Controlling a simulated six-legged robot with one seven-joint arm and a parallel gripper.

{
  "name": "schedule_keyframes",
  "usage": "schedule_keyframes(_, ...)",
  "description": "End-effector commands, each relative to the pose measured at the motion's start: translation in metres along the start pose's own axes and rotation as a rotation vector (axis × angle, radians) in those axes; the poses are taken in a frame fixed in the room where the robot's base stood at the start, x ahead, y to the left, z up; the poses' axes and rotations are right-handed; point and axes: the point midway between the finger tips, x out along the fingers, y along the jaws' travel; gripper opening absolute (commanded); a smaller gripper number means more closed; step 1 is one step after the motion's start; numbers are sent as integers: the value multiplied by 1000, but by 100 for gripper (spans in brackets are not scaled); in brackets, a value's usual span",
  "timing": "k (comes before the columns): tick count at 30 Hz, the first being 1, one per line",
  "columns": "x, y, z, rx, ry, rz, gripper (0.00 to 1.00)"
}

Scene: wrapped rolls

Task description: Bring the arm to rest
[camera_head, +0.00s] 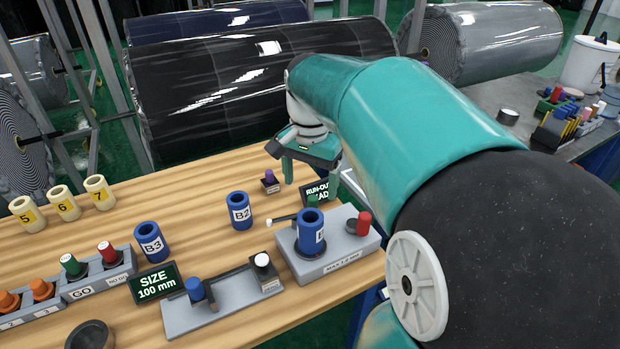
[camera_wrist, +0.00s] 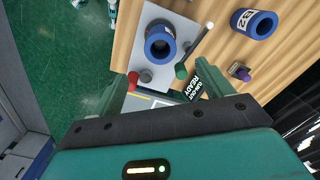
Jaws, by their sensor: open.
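My gripper (camera_head: 309,182) is open and empty. It hangs above the right part of the wooden bench, near the "RUN-OUT READY" display (camera_head: 315,190). In the wrist view my gripper (camera_wrist: 165,82) has its two fingers spread, with that display (camera_wrist: 196,88) showing behind them. My teal arm is bent over the bench's right side and hides part of it. A blue sleeve (camera_head: 311,232), its label partly readable, stands upright on a grey fixture (camera_head: 330,260) with a red knob (camera_head: 364,223). The sleeve also shows in the wrist view (camera_wrist: 160,45), apart from my fingers.
Blue sleeves B2 (camera_head: 240,212) and B3 (camera_head: 151,242) stand on the bench (camera_head: 200,195). A grey gauge fixture (camera_head: 222,300) and a "SIZE 100 mm" display (camera_head: 155,284) are in front. Large black wrapped rolls (camera_head: 250,85) lie behind. A side table (camera_head: 490,95) stands at right.

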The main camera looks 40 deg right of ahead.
Motion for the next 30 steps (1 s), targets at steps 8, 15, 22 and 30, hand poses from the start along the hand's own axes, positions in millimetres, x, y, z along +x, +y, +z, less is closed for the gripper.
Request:
schedule_keyframes(8,0,0,0,0,0,0,79)
schedule_keyframes(15,0,-5,14,-71,7,-31,79)
schedule_keyframes(22,-1,-28,98,-513,100,-185,79)
schedule_keyframes(30,10,-30,203,-1068,330,-302,79)
